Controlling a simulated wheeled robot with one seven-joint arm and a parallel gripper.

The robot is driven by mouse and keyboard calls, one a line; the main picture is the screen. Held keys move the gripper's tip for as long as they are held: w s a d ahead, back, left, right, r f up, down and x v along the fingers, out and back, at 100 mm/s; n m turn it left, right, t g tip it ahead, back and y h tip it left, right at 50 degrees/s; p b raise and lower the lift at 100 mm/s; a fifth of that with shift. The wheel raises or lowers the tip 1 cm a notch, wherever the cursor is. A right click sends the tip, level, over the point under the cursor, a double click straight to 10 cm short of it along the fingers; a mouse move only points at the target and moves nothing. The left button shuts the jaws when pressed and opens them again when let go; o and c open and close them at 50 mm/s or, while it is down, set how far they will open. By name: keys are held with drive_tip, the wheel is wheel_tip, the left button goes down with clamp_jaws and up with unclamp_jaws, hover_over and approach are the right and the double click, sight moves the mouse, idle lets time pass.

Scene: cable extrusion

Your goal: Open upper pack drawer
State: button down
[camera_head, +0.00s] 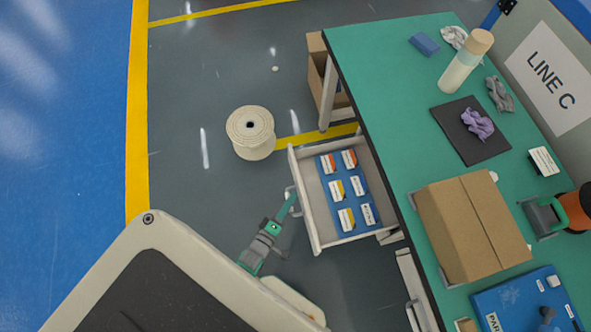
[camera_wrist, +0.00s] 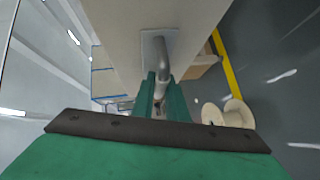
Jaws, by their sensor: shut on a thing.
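The upper pack drawer (camera_head: 312,225) is pulled out from under the green workbench, on its left side. Several small white, orange and yellow boxes lie in it on a blue liner (camera_head: 333,205). My gripper (camera_head: 289,203) is at the outer face of the drawer, with its green fingers at the handle. In the wrist view my gripper (camera_wrist: 161,92) is shut on the grey curved handle (camera_wrist: 163,58), which is fixed to the pale drawer front (camera_wrist: 120,25). The fingers partly hide the handle's end.
A white cable spool (camera_head: 251,132) stands on the floor left of the drawer. The green bench top (camera_head: 380,70) holds a cardboard box (camera_head: 470,225), a bottle (camera_head: 462,72) and a dark mat with a purple cloth (camera_head: 477,124). Floor left of the drawer is mostly clear.

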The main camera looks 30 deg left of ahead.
idle(0.3)
drive_tip(key=c, duration=2)
unclamp_jaws()
drive_tip(key=shift+c, duration=0.2)
drive_tip(key=a+v, duration=0.1)
drive_tip(key=v, duration=0.9)
drive_tip(key=shift+s+d, duration=0.4)
drive_tip(key=shift+d, duration=0.1)
drive_tip(key=shift+r, duration=0.1)
drive_tip(key=s+d+r+m, duration=0.1)
drive_tip(key=d+r+m, duration=0.7)
drive_tip(key=r, duration=0.4)
drive_tip(key=s+d+r+m+h, duration=0.1)
drive_tip(key=s+d+r+m, duration=0.1)
drive_tip(key=d+r+m, duration=0.6)
drive_tip(key=d+r, duration=0.3)
drive_tip(key=r, duration=0.2)
drive_tip(key=shift+d+r+m, duration=0.3)
drive_tip(key=shift+m, duration=0.1)
